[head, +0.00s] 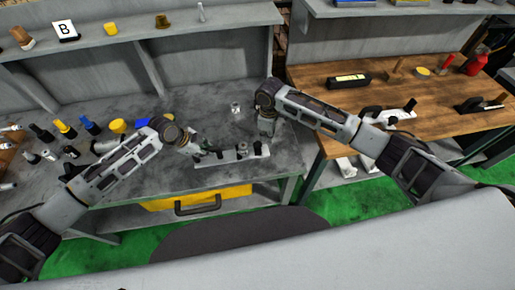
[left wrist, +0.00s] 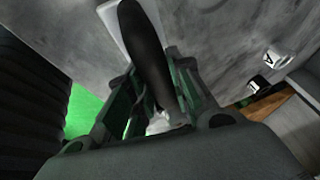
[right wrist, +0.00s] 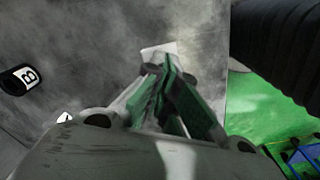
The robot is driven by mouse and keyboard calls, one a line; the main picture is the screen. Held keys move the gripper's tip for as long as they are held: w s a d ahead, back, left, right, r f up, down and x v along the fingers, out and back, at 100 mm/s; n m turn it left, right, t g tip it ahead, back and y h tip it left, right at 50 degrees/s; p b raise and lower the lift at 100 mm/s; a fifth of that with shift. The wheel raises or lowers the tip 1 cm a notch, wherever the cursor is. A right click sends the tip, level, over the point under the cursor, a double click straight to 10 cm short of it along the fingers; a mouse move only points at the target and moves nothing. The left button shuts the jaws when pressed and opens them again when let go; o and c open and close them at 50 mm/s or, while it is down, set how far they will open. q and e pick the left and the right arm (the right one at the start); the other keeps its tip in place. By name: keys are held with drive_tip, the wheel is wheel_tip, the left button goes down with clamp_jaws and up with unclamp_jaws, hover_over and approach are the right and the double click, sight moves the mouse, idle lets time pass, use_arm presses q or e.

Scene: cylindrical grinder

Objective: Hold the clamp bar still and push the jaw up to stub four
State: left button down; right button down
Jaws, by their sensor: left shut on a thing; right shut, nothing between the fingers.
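The clamp bar (head: 232,157) is a pale bar with several dark parts standing along it, lying near the front edge of the grey bench. My left gripper (head: 197,151) is at the bar's left end. In the left wrist view it is shut on a long black handle-like part (left wrist: 143,45), with a pale piece of the bar (left wrist: 112,18) behind. My right gripper (head: 266,137) is over the bar's right end, shut and empty. In the right wrist view the pale bar end (right wrist: 160,47) shows just beyond its fingertips. The jaw and stub numbers are too small to tell.
Several bottles and tools (head: 65,130) stand on the bench at the left. A small metal piece (head: 235,107) stands behind the bar. A yellow drawer (head: 200,198) is below the front edge. A wooden table (head: 430,95) with tools is at the right.

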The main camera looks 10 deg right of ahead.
drive_tip(key=shift+a, duration=3.7)
idle(2.8)
drive_tip(key=shift+r, duration=0.2)
wheel_tip(320, 180, up, 7)
drive_tip(key=shift+d+f, duration=0.2)
drive_tip(key=shift+d, duration=0.2)
idle(1.3)
